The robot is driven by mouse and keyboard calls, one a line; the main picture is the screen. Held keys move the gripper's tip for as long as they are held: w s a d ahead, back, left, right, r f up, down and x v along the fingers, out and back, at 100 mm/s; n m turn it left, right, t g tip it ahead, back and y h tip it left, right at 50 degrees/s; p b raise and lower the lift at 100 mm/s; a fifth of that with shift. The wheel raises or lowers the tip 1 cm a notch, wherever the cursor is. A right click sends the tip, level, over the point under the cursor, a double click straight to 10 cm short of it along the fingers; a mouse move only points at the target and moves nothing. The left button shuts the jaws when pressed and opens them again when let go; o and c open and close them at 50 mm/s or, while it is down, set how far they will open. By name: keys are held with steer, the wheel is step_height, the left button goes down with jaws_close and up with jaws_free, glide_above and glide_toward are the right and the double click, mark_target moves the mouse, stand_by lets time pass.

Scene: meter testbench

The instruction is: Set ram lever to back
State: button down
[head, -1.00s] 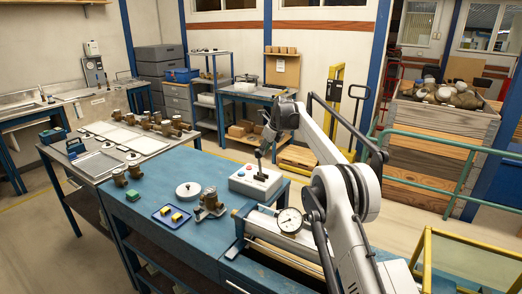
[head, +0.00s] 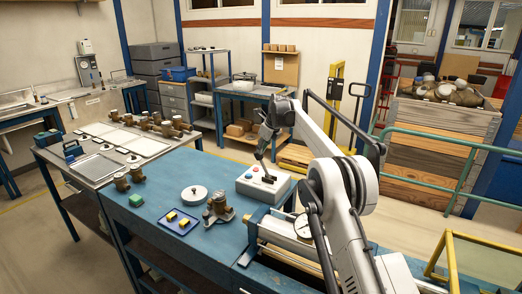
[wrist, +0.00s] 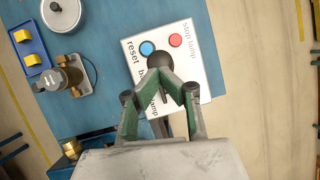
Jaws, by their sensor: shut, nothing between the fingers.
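The white control box (head: 262,183) stands on the blue bench. The dark ram lever (head: 266,171) rises from its top and leans toward the upper left in the head view. In the wrist view the lever's round black knob (wrist: 161,62) shows just beyond my fingertips, below the blue button (wrist: 147,48) and red button (wrist: 175,40). My gripper (wrist: 178,86) is shut and empty, its tips close to the knob; I cannot tell whether they touch. It also shows above the lever in the head view (head: 262,150). The fingers hide part of the box's lettering.
Left of the box are a round white lid (head: 194,193), a brass meter body (head: 218,208) and a blue tray (head: 190,221) with yellow blocks.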

steer(key=shift+s+a, duration=0.1)
stand_by(0.5)
steer(key=a+b+v, duration=0.1)
steer(key=v, duration=1.2)
steer(key=shift+w+a+r, duration=0.2)
steer(key=shift+w+r, duration=0.05)
steer(key=shift+r, duration=0.05)
